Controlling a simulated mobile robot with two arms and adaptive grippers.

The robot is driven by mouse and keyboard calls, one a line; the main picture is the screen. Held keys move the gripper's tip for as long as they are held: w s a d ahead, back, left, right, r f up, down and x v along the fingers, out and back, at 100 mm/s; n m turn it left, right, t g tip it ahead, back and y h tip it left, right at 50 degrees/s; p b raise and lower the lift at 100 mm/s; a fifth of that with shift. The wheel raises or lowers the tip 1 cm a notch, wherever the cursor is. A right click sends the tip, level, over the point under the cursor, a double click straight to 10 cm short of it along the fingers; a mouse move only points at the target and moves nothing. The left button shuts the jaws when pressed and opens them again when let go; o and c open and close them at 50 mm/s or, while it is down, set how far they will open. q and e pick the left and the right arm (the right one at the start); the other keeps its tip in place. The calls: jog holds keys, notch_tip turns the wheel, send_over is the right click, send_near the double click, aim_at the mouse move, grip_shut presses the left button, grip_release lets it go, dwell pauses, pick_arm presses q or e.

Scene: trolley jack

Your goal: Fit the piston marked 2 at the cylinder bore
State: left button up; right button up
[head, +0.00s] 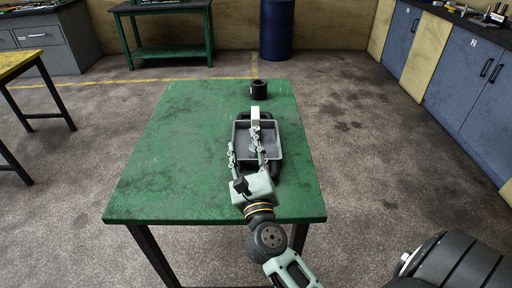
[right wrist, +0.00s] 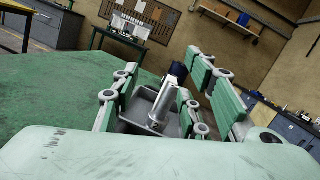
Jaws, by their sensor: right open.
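A grey tray-like body (head: 278,142) with dark rounded ends lies on the green table. A pale upright block (head: 255,115) shows at its far end in the head view. In the right wrist view a silver cylinder with a thinner stem (right wrist: 163,103) stands tilted in the grey body (right wrist: 135,108), between my fingers. A short black cylinder (head: 259,90) stands on the table beyond the body. My right gripper (head: 247,146) is open over the body. My left gripper is not in view.
The green table (head: 180,150) is clear to the left of the body. Blue cabinets (head: 465,65) stand at the right, a blue barrel (head: 277,30) and a green bench (head: 165,50) at the back. A yellow-topped table (head: 20,64) is at the left.

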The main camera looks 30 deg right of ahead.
jog(key=d+f+m+g+h, duration=0.1)
jog(key=d+f+m+g, duration=0.1)
jog(key=m, duration=0.1)
jog(key=d+f+m+g+h, duration=0.1)
jog(key=d+f+m, duration=0.1)
jog(key=f, duration=0.1)
jog(key=shift+w+m+g, duration=0.15)
jog(key=shift+m+g, duration=0.25)
jog(key=shift+w+d, duration=0.3)
jog(key=x, duration=0.2)
jog(key=p+x, duration=0.1)
jog(key=x, duration=0.2)
jog(key=shift+w+a+r, duration=0.1)
jog(key=shift+w+r, duration=0.1)
jog(key=shift+w, duration=0.15)
jog(key=shift+w+d+f+p, duration=0.1)
jog(key=shift+w+d+p, duration=0.25)
jog(key=shift+w, duration=0.2)
jog(key=shift+s, duration=0.1)
jog(key=shift+c, duration=0.4)
grip_shut()
